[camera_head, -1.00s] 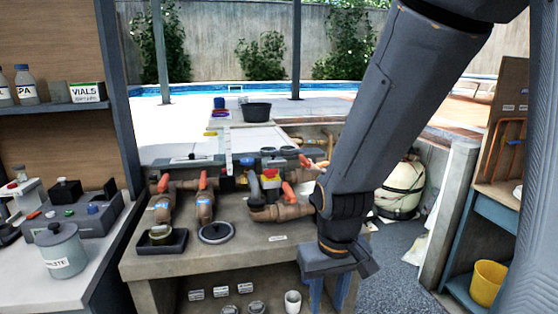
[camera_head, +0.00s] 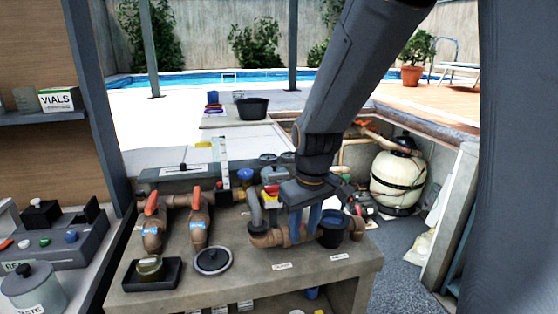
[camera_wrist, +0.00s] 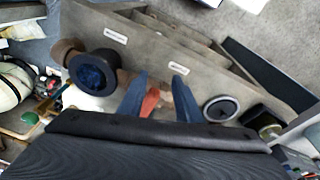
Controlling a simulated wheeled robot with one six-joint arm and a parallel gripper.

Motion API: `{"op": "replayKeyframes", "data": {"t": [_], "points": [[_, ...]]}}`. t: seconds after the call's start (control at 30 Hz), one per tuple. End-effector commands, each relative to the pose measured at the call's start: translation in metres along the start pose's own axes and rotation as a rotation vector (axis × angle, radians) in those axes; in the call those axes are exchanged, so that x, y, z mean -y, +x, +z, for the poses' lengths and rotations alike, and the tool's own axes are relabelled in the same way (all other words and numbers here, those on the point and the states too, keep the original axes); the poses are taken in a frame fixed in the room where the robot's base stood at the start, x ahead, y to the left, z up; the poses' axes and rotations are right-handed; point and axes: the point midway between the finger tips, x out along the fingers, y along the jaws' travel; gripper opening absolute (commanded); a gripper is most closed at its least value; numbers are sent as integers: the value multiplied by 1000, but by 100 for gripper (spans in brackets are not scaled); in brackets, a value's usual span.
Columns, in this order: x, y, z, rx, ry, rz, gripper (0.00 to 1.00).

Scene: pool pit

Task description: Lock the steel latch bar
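My gripper (camera_head: 304,225) is above the right end of the pipework, its blue fingers pointing down and apart. In the wrist view its fingers (camera_wrist: 158,90) are open, with a red valve handle (camera_wrist: 150,103) visible between them; I cannot tell whether they touch it. The handle is mostly hidden by the gripper in the head view. A pale flat strip with a small dark knob (camera_head: 183,168) lies at the bench's back, left of the gripper; it may be the steel latch bar, but I cannot tell for sure or see its lock state.
Two red-handled valves (camera_head: 151,205) are on the left pipes. A black tray (camera_head: 150,272) and round lid (camera_head: 212,261) lie in front. A white filter tank (camera_head: 398,180) stands behind right. The bench front (camera_head: 250,285) has clear room.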

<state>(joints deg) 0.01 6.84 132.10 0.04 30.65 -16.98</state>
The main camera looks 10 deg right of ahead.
Motion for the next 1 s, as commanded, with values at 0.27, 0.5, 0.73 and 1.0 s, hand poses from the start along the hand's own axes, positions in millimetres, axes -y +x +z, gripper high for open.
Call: {"op": "replayKeyframes", "data": {"t": [0.27,0.5,0.73,1.0], "points": [[-27,-18,-89,36,-336,-18,31],[-54,-38,-176,84,-741,-65,31],[-72,-59,-237,110,-1108,-125,31],[-78,-66,-257,118,-1270,-158,31]]}}
